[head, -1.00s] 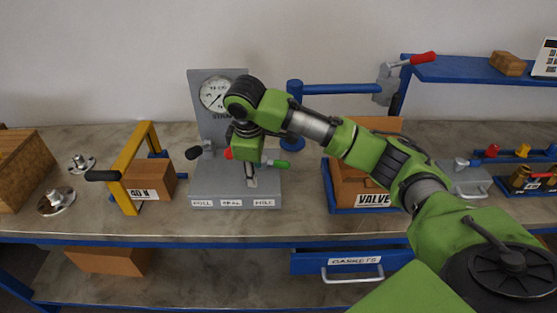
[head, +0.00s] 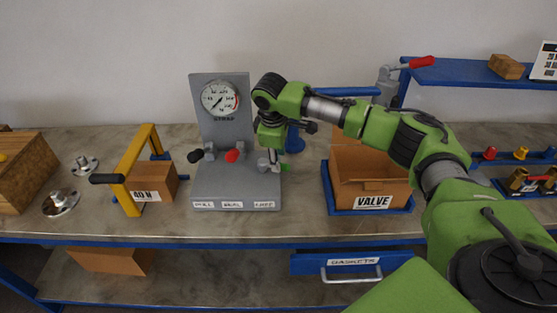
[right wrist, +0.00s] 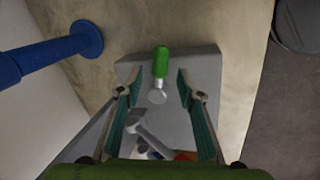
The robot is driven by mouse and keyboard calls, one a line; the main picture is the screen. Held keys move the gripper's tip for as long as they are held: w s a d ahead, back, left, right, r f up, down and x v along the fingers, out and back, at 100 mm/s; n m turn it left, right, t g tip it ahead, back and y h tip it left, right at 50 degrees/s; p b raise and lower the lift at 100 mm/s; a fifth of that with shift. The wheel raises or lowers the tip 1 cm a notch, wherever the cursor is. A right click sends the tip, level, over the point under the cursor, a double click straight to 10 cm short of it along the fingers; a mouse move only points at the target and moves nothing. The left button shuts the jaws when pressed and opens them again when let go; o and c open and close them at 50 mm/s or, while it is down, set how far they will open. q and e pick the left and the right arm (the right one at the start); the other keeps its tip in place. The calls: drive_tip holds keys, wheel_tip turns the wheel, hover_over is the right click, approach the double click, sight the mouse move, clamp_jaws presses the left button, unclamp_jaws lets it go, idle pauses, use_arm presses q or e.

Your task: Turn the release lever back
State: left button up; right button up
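A grey test stand (head: 222,185) with a round gauge (head: 220,98) stands on the bench. It has a black-knobbed lever (head: 196,156) at left, a red-knobbed lever (head: 233,156) in the middle and a green-handled lever at right. The labels on its front edge are too small to read surely. My right gripper (head: 270,160) is over the stand's right side, mostly hiding the green lever. In the right wrist view, the green handle (right wrist: 160,64) lies between the spread fingers (right wrist: 159,86), with a gap on both sides. My left gripper is out of view.
A yellow frame (head: 136,170) with a black handle and a box marked 40 N stand left of the stand. A blue post (head: 294,140) stands close behind the gripper. The VALVE box (head: 372,180) is to the right, under my arm.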

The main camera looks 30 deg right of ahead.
drive_tip(key=shift+x, duration=1.65)
clamp_jaws()
